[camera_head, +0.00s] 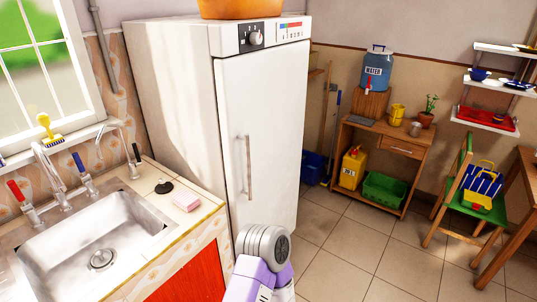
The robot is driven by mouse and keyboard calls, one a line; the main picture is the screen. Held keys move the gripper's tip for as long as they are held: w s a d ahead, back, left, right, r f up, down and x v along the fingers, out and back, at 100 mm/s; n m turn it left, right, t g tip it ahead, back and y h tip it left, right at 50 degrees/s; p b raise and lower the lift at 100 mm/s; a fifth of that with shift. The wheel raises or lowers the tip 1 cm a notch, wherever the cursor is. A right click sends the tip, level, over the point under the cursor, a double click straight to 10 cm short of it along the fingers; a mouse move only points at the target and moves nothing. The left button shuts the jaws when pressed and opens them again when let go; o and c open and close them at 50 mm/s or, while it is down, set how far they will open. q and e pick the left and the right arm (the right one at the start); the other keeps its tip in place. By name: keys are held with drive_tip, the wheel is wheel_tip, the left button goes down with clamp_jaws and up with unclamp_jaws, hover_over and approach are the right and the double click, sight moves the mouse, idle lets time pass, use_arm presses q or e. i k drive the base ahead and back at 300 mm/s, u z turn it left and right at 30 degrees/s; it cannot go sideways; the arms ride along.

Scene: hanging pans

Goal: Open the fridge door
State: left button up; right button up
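The white fridge (170,90) stands against the back wall, left of the middle. Its door (270,110) faces the room and looks closed, flush with the body. A vertical metal bar handle (248,168) is on the left part of the door, at mid height. Part of one of my arms, a grey round joint with purple and white links, comes up from the bottom edge in front of the door's lower left part. Neither gripper shows in the view. The handle is fully visible and nothing touches it.
A sink (85,240) and counter with a pink sponge (186,202) stand left of the fridge. An orange pot (240,8) sits on top. Tiled floor (350,245) is clear at right, before a wooden desk (385,140) and green chair (470,208).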

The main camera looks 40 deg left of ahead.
sight(261, 93)
drive_tip(key=u, duration=0.85)
drive_tip(key=i, duration=1.1)
drive_tip(key=u, duration=1.05)
